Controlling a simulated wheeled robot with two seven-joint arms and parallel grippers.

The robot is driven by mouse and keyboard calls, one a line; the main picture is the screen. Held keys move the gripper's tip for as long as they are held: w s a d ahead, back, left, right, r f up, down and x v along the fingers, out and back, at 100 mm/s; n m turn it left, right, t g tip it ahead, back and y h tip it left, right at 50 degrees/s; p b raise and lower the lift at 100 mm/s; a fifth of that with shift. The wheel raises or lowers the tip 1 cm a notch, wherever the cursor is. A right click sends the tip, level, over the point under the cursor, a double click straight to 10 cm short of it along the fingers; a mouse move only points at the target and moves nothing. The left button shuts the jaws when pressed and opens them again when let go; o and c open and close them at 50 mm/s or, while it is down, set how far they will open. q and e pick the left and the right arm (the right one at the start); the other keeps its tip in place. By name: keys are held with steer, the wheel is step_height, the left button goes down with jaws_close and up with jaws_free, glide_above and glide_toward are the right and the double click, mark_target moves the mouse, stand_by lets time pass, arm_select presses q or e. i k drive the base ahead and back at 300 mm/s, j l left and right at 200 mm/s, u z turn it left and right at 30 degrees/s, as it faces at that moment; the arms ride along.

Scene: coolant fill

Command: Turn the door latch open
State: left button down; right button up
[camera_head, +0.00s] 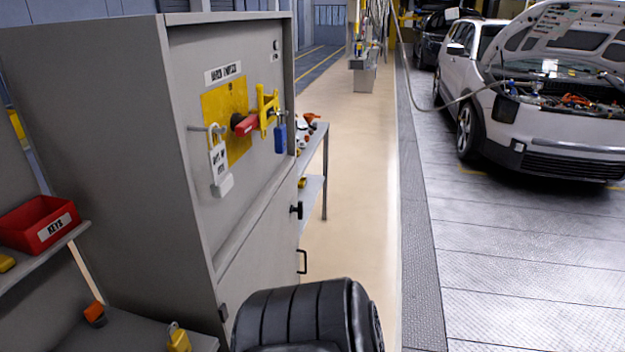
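The grey cabinet (95,130) stands at the left, with its front facing right. A small black latch knob (296,210) sits at the far edge of its lower door (258,258). I cannot tell the latch's exact turn angle at this size. A black pull handle (302,262) is below it. The lower door looks closed. Neither of my grippers shows. A black ribbed part of my own body fills the bottom middle and hides the floor there and part of the cabinet's lower front.
Above the door are a yellow panel (228,112) with a red switch handle (245,124), a hanging white tag (219,165) and a blue padlock (280,138). A red KEYS bin (38,224) is at left. A bench (318,150) stands behind the cabinet. Beige floor (350,190) is clear; a white car (540,110) is right.

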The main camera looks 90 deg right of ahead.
mark_target(299, 209)
steer(key=z, duration=2.7)
steer(key=u, duration=0.4)
steer(key=i+l+u, duration=0.15)
steer(key=l+u, duration=0.15)
steer(key=i+l+u, duration=0.25)
steer(key=l+u, duration=0.3)
steer(key=l, duration=0.15)
steer(key=l+u, duration=0.25)
steer(key=l, duration=0.1)
